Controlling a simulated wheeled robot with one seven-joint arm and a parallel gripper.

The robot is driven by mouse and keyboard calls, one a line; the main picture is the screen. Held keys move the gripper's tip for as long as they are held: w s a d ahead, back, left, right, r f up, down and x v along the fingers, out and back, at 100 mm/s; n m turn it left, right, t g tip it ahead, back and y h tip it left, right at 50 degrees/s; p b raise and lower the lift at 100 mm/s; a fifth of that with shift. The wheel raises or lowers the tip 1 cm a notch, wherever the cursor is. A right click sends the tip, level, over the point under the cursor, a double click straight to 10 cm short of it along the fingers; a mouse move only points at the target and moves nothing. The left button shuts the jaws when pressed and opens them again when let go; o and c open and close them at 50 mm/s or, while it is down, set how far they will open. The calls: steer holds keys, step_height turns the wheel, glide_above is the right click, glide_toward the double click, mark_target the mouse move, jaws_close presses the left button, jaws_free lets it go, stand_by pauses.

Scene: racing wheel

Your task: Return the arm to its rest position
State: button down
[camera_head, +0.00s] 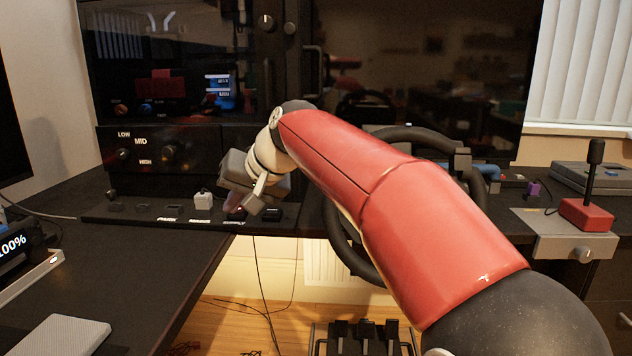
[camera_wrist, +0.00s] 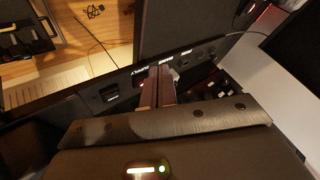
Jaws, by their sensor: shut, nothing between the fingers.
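My arm (camera_head: 400,200) reaches forward from the lower right of the head view, its red links crossing the middle and bending down at the far end. My gripper (camera_head: 252,208) hangs near the switch strip (camera_head: 140,213) at the desk's back edge. In the wrist view its two fingers (camera_wrist: 157,82) are together with nothing between them, and they point towards the strip. I cannot tell whether the fingertips touch the strip.
A black knob panel (camera_head: 190,150) marked LOW, MID and HIGH stands behind the gripper. A steering wheel (camera_head: 345,240) is partly hidden behind my arm. Pedals (camera_head: 366,330) are on the floor below.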

steer(key=s+d+f+m+t+h, duration=0.15)
steer(key=s+d, duration=0.35)
steer(key=d, duration=0.6)
steer(key=s+d+f+h, duration=0.3)
steer(key=s+d+f, duration=0.5)
steer(key=s, duration=0.3)
steer(key=s+d+f+m+h, duration=0.1)
steer(key=s+d+f+h, duration=0.2)
steer(key=s+d+f, duration=0.6)
steer(key=shift+s+d+f, duration=0.25)
steer(key=shift+s+d, duration=0.6)
steer(key=shift+d, duration=0.15)
